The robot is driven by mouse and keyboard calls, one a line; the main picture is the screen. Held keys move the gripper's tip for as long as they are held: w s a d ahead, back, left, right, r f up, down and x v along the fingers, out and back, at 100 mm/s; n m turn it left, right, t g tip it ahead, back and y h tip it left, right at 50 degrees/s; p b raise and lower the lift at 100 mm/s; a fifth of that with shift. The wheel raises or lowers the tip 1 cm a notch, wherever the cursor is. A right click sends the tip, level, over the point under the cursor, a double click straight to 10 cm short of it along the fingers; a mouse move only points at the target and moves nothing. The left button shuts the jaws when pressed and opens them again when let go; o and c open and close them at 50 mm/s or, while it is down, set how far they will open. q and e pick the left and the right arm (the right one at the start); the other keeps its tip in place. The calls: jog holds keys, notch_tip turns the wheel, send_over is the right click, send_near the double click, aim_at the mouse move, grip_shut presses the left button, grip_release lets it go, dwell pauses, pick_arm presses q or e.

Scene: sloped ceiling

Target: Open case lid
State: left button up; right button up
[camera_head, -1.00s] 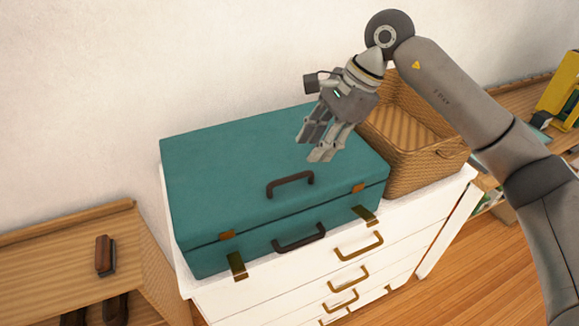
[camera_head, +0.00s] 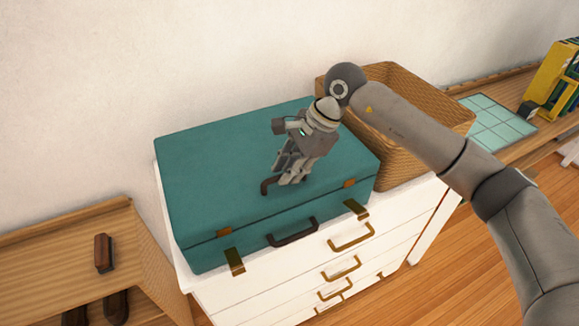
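The teal case (camera_head: 215,170) lies flat on a white chest of drawers, with its lid down. A dark handle (camera_head: 266,186) sits on the lid near its front edge, and a second dark handle (camera_head: 293,234) is on the front of the lower part. The two brass latches (camera_head: 234,261) hang down at the front, apart from their orange plates on the lid. My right gripper (camera_head: 289,180) is at the lid handle and covers most of it. Whether its fingers are closed on the handle cannot be told. My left gripper is not in view.
A wicker basket (camera_head: 410,80) stands right behind the case, close to my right arm. The white chest of drawers (camera_head: 255,295) has brass pulls. A wooden shelf unit (camera_head: 60,245) with a brush (camera_head: 103,253) is at the left. The wall rises close behind the case.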

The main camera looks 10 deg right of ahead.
grip_shut()
jog(key=shift+r, duration=0.15)
